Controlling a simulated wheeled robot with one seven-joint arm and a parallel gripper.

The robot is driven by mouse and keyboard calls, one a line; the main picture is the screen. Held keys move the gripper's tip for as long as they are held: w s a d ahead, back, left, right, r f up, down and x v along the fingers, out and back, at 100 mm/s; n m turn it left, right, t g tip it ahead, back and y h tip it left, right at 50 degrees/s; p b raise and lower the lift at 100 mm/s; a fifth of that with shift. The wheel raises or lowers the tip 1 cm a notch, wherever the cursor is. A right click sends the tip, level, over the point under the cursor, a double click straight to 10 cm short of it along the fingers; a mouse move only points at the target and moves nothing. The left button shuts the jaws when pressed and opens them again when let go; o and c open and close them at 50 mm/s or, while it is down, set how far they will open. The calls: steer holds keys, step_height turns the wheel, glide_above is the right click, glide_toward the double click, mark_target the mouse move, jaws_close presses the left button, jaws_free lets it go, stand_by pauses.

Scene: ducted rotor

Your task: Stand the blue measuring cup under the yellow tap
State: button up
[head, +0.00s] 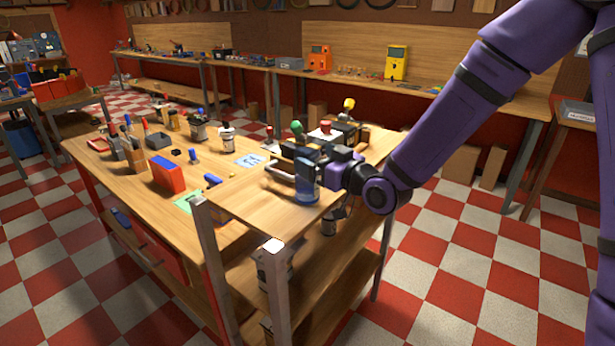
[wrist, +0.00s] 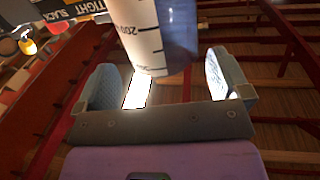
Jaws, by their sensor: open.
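The blue measuring cup (head: 306,184) stands upright on the wooden bench top, just left of my gripper (head: 325,172) in the head view. In the wrist view the cup (wrist: 160,35), with dark scale marks on its wall, shows between and beyond the two fingers of my gripper (wrist: 162,62). The fingers are spread, with a gap on either side of the cup. A yellow knob (head: 349,104), which looks like the yellow tap's top, stands behind the gripper. The tap's spout and the spot under it are hidden or too small to tell.
A green knob (head: 296,127) and a red knob (head: 325,124) stand close behind the cup.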

steer(key=shift+x, duration=1.7)
steer(key=c, duration=1.3)
steer(key=shift+r, duration=0.1)
steer(key=shift+c, duration=0.2)
steer(key=shift+r, duration=0.1)
